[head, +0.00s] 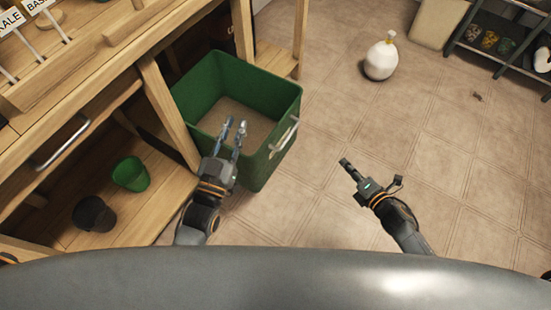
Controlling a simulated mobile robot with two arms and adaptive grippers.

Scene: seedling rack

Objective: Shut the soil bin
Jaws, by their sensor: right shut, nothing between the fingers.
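The soil bin (262,165) is a green open-topped box with brown soil inside. It stands out from the wooden bench, with a pale metal handle (286,137) on its front wall. My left gripper (235,123) appears over the bin's near side, fingers apart and empty, pointing across the soil. I cannot tell its height above the rim. My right gripper (345,162) is shut and empty, to the right of the bin and apart from the handle.
The wooden bench (160,105) has a shelf holding a green pot (131,174) and a black pot (94,214). A closed drawer's handle (62,142) is at left. A white bottle (381,60) stands on the tiled floor. The floor to the right is mostly clear.

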